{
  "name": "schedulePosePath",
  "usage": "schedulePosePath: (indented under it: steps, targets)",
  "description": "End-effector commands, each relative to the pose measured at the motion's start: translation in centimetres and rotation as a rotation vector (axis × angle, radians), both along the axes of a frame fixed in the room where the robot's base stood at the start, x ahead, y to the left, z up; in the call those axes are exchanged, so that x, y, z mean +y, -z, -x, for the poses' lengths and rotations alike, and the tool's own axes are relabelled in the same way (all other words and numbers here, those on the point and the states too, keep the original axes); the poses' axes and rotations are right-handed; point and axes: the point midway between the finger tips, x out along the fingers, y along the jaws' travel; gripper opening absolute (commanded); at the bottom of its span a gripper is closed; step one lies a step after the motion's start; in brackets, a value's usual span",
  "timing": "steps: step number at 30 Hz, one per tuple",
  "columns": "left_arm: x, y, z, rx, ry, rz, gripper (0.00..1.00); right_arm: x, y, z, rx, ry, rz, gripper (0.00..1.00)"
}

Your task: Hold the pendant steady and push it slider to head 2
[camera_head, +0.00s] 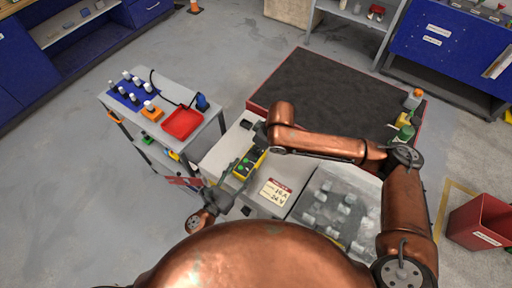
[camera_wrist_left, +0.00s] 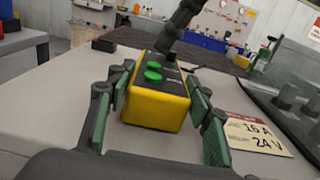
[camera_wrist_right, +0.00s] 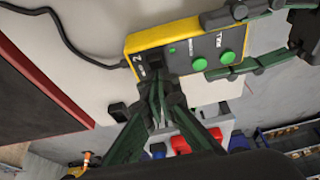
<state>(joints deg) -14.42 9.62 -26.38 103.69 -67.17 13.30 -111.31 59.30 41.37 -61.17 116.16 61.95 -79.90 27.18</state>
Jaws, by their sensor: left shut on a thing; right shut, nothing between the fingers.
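The pendant (camera_head: 246,166), a yellow box with a dark face and two green buttons, is over the pale table top. It also shows in the left wrist view (camera_wrist_left: 158,108) and the right wrist view (camera_wrist_right: 188,50). My left gripper (camera_wrist_left: 160,85) is shut on the pendant, one finger on each side of its button end. My right gripper (camera_wrist_right: 158,92) is shut and empty, its tips at the pendant's other end, close to a marking that reads 2. I cannot tell whether the tips touch it. The slider is not clearly visible; the right fingers cover that area.
A card reading 16 A, 24 V (camera_head: 275,192) lies on the table top beside a clear-covered tray of grey parts (camera_head: 338,207). A black cable (camera_wrist_right: 60,30) runs from the pendant. A side cart with a red tray (camera_head: 182,123) stands to the left. A dark mat (camera_head: 335,90) lies behind.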

Motion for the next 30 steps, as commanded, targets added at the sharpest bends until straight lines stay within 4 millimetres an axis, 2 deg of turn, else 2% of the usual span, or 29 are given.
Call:
schedulePosePath:
  steps: [8, 15, 21, 30]
  targets:
    - [0.1, 0.0, -0.1, -0.001, -0.003, -0.001, 0.03, 3.3, -0.2, -2.4, -0.002, 0.000, -0.001, 0.00]
    - [0.0, 0.0, 0.0, -0.001, -0.001, -0.001, 0.03, 1.6, -5.1, -1.3, -0.004, 0.000, -0.002, 0.00]
    - [0.0, 0.0, 0.0, -0.001, 0.000, -0.001, 0.03, 0.7, -8.2, -0.6, -0.003, -0.001, -0.002, 0.00]
    - [0.0, 0.0, 0.0, -0.001, 0.000, -0.001, 0.03, 0.3, -9.5, -0.2, -0.001, 0.000, -0.001, 0.00]
